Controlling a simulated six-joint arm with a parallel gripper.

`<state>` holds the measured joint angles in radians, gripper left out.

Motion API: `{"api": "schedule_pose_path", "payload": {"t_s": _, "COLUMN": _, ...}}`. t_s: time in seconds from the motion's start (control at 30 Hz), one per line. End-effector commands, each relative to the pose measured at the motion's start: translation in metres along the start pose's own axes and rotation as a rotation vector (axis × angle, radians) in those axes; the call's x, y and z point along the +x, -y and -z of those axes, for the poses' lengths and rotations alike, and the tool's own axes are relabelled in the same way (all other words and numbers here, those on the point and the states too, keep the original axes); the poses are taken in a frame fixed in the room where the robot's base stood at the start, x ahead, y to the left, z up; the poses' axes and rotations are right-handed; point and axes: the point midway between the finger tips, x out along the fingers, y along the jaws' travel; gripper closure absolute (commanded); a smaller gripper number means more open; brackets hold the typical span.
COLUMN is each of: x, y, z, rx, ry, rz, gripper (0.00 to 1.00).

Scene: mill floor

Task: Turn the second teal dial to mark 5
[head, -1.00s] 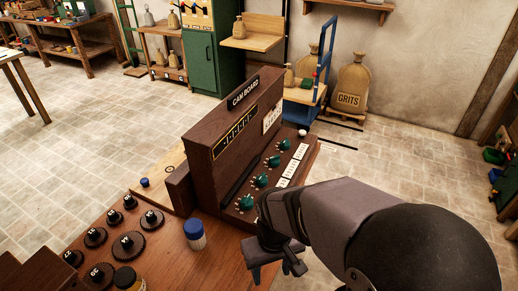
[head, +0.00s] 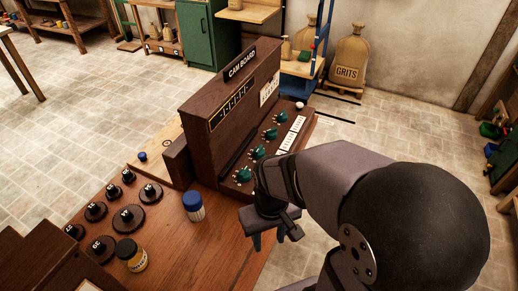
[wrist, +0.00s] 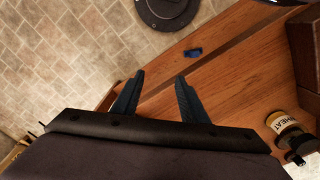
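Several teal dials stand in a row on the sloped face of the dark wooden cam board (head: 203,137). The nearest dial (head: 243,174) is close to my wrist. Beyond it come a dial (head: 257,153), another (head: 270,133) and the farthest (head: 281,117). White label plates (head: 292,133) run beside them. The pointer positions and mark numbers are too small to read. In the wrist view my gripper (wrist: 158,83) is open and empty; no dial shows there.
A blue-capped jar (head: 194,207), a black-lidded jar (head: 131,254) and several dark round cams (head: 129,218) stand on the bench (head: 190,262).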

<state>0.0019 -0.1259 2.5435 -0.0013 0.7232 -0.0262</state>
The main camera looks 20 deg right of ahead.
Motion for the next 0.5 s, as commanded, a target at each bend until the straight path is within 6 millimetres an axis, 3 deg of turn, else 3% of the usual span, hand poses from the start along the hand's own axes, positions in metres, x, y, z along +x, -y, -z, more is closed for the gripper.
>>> {"api": "schedule_pose_path", "payload": {"t_s": 0.17, "x": -0.014, "y": -0.004, "z": 0.032, "rx": -0.141, "ry": -0.007, "rz": 0.001, "gripper": 0.60}}
{"api": "schedule_pose_path", "payload": {"t_s": 0.5, "x": -0.053, "y": -0.032, "z": 0.156, "rx": -0.769, "ry": -0.033, "rz": -0.004, "gripper": 0.60}}
